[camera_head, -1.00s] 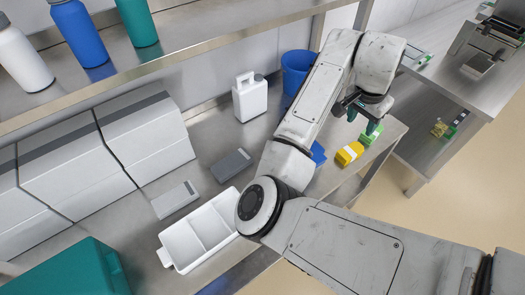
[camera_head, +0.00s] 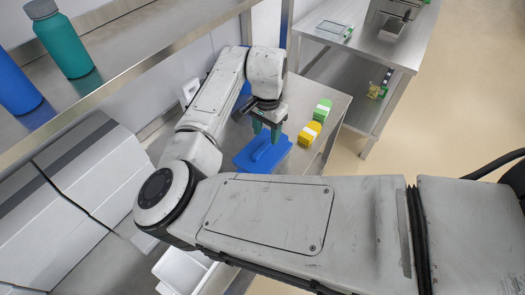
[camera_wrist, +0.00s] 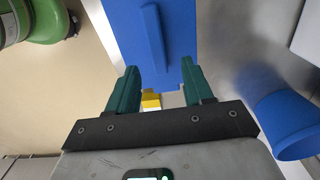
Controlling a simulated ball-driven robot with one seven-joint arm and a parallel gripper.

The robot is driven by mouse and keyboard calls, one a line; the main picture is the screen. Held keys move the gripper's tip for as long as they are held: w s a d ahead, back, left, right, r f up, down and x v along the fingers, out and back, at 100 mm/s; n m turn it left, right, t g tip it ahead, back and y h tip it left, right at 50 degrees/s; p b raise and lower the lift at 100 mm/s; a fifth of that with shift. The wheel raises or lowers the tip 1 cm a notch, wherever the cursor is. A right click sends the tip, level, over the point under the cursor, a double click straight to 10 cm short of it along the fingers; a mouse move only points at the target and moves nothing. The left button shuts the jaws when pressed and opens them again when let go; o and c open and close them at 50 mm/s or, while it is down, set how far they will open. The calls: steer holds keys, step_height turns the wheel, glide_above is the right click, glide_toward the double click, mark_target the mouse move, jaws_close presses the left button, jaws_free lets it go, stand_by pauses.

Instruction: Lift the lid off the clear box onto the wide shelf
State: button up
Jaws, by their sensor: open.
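A blue lid (camera_head: 262,154) with a raised bar handle lies flat at the near part of the steel counter, below my gripper; it also shows in the wrist view (camera_wrist: 127,27). The walls of a clear box under it cannot be made out. My gripper (camera_head: 267,130) is open and empty, its green fingers pointing down just above the far side of the lid. In the wrist view the two fingertips (camera_wrist: 160,75) stand apart, with the lid's handle beyond the gap between them.
Yellow (camera_head: 309,134) and green (camera_head: 322,111) blocks stand right of the lid by the counter's edge. A blue bin (camera_wrist: 287,125) stands beside the lid. A wide shelf (camera_head: 150,40) with bottles runs along the left. A white divided tray (camera_head: 184,272) lies nearer, partly behind my arm.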

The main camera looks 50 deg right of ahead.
mark_target(267, 144)
step_height(267, 144, down, 4)
steer(key=shift+s+f, duration=0.1)
steer(key=shift+f, duration=0.05)
jaws_close()
stand_by(0.5)
